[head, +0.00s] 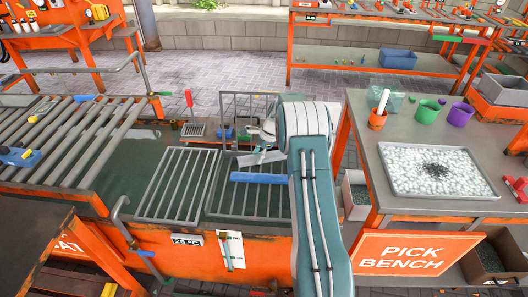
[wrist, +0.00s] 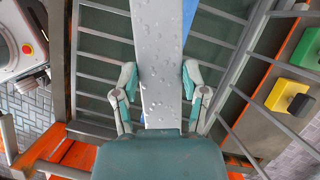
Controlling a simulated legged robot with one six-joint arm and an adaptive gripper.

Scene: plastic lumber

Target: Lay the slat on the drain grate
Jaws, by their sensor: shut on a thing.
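My gripper (wrist: 160,80) is shut on a grey slat (wrist: 160,35) dotted with water drops, with one finger against each long edge. In the head view the slat (head: 262,158) shows as a short pale piece below my gripper (head: 264,140), partly hidden by my arm. It is over the right-hand drain grate (head: 226,198), whose bars also show beneath it in the wrist view (wrist: 103,48). I cannot tell whether the slat touches the bars. A blue slat (head: 257,178) lies across that grate, just in front of the grey one.
A second barred grate (head: 178,183) lies to the left. A roller conveyor (head: 70,135) stands further left. The pick bench (head: 400,150) on the right holds a tray of white pellets (head: 398,185) and cups. An upright rack (head: 250,103) stands behind the grate.

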